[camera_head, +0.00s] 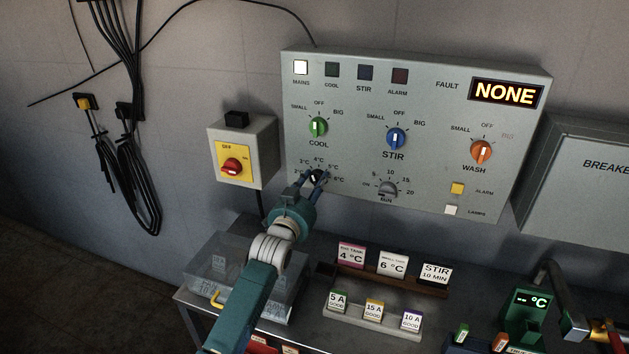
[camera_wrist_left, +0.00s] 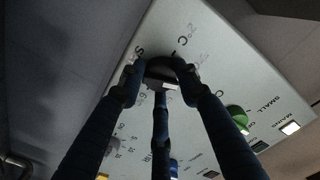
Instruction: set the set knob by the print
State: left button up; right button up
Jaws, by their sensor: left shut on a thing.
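The set knob is a small dark knob (camera_head: 317,176) low on the grey control panel (camera_head: 430,165), ringed by a printed °C scale on which 4, 5 and 6 °C can be read. My left gripper (camera_head: 314,178) is shut on it and hides part of the knob and scale. In the left wrist view the dark knob (camera_wrist_left: 162,70) sits between the blue fingertips (camera_wrist_left: 160,76), with a pale mark at its edge. I cannot tell which value it points to. Cards read big tank 4 °C (camera_head: 351,255), small tank 6 °C (camera_head: 393,264) and stir 10 min (camera_head: 435,273).
The panel also has the green cool knob (camera_head: 318,127), blue stir knob (camera_head: 396,138), orange wash knob (camera_head: 481,151) and a grey minute knob (camera_head: 387,189). The fault display (camera_head: 505,93) reads NONE. A red-yellow switch box (camera_head: 236,163) is left; a clear box (camera_head: 240,282) stands below.

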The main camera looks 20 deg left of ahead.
pick_arm(q)
jog(key=m, duration=0.3)
jog(key=shift+f+m+p, duration=0.3)
jog(key=shift+f+m, duration=0.05)
jog(key=shift+m, duration=0.05)
jog(key=shift+a, duration=0.1)
jog(key=o, duration=0.9)
jog(key=shift+o, duration=1.4)
jog(key=shift+r, duration=0.1)
jog(key=s, duration=1.2)
jog(key=shift+a, duration=0.25)
